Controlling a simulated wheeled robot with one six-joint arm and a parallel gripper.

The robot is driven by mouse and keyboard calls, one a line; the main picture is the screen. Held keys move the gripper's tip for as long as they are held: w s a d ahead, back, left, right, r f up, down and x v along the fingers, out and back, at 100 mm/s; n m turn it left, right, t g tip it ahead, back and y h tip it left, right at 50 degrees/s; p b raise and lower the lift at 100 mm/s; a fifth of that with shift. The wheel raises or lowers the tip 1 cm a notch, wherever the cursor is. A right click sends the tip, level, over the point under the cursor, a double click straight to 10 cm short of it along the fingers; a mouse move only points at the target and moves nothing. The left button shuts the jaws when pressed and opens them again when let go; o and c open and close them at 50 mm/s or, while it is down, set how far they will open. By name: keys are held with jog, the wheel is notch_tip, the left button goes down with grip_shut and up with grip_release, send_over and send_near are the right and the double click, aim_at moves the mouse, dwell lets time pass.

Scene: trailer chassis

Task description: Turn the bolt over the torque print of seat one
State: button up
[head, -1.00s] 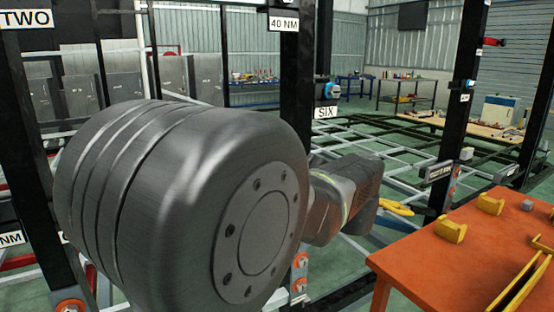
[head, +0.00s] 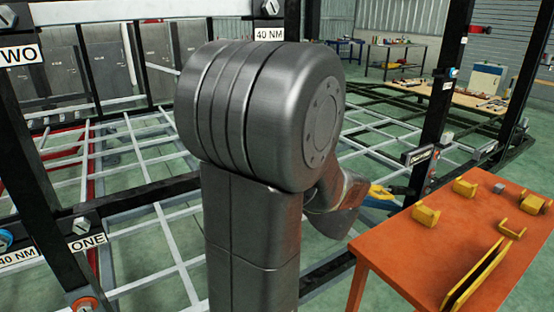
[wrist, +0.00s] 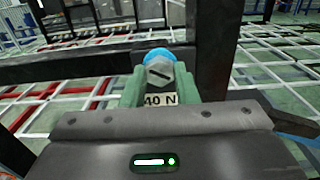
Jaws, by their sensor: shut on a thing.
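In the wrist view a bolt with a grey hex head (wrist: 159,73) and a blue collar (wrist: 157,54) sits over a "40 N" print (wrist: 160,99), its end hidden by a jaw. A dark slot line crosses the head at a tilt. My gripper (wrist: 160,82) has its green jaws on both sides of the bolt head, shut on it. In the head view my arm hides the gripper. A post with the "ONE" print (head: 87,241) and a "40 NM" print (head: 18,257) stands at lower left, with a blue-collared bolt (head: 5,238) at the left edge.
An orange table (head: 430,235) with yellow brackets (head: 464,188) stands at right. Another "40 NM" print (head: 269,34) is under a grey bolt (head: 268,8) at top centre. The "TWO" print (head: 20,55) is at left. Dark posts and a pale chassis frame surround the arm.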

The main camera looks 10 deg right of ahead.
jog(key=m+p, duration=0.5)
jog(key=p, duration=0.1)
jog(key=shift+m, duration=0.4)
jog(key=shift+f, duration=0.1)
jog(key=o, duration=1)
jog(key=shift+s+d, duration=0.1)
jog(key=b+v, duration=0.1)
jog(key=v, duration=1.2)
jog(key=shift+s, duration=0.35)
jog(key=p+x, duration=0.1)
jog(key=x, duration=1.3)
